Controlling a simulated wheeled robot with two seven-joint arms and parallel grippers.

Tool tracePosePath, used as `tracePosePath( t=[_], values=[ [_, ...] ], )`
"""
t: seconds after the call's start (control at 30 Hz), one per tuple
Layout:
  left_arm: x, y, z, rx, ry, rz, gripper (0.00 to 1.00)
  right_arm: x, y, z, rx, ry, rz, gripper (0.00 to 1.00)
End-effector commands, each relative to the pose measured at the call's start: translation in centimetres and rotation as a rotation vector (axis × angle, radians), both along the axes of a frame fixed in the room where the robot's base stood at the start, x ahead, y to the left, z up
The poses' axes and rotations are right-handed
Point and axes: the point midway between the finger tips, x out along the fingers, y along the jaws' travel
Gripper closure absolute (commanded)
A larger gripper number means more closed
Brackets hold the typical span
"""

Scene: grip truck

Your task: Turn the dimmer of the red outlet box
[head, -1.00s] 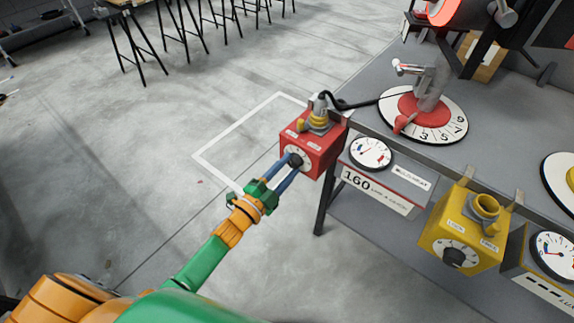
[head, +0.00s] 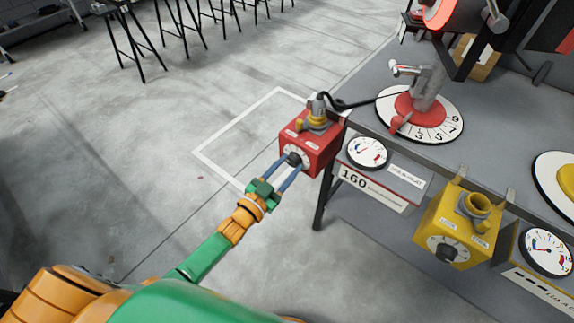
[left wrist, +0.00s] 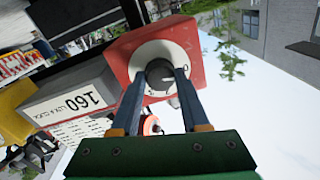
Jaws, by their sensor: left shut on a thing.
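The red outlet box (head: 322,146) hangs at the near left corner of the grey table, with a yellow socket and a grey plug on its top. Its dimmer is a dark knob (head: 293,159) on a white dial on the front face. My left gripper (head: 291,163) reaches it from the lower left, its blue fingers shut on the knob. In the left wrist view the knob (left wrist: 160,76) sits between the two fingertips, and the red box (left wrist: 196,45) appears rotated. The fingers hide part of the dial. My right gripper is not in view.
A yellow outlet box (head: 465,225) hangs further right. On the table (head: 500,120) are a red and white numbered disc (head: 446,131) and a black cable (head: 350,103).

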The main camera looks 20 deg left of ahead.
Motion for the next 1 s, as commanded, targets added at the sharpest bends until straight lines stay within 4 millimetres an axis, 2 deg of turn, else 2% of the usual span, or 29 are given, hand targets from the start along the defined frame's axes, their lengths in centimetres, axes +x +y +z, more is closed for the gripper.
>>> tracePosePath(
  t=[0.3,0.73,0.77,0.8,0.83,0.87,1.0],
  values=[
    [0.05,-0.01,0.15,-0.067,0.021,0.000,1.00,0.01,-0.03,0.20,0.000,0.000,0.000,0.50],
    [0.05,-0.02,0.17,-0.073,0.022,0.000,1.00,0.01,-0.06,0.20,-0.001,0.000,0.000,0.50],
    [0.05,-0.02,0.17,-0.073,0.022,0.000,0.47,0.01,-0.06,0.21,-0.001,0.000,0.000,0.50],
    [0.06,-0.01,0.16,-0.073,0.022,0.000,0.36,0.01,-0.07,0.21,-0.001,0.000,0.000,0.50],
    [0.06,-0.01,0.15,-0.073,0.022,0.000,0.28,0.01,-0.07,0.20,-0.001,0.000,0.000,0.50],
    [0.04,-0.01,0.13,-0.072,0.023,0.001,0.25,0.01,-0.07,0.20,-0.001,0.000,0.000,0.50],
    [0.03,-0.01,0.09,-0.071,0.024,0.000,0.25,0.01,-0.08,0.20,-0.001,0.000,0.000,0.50]
  ],
)
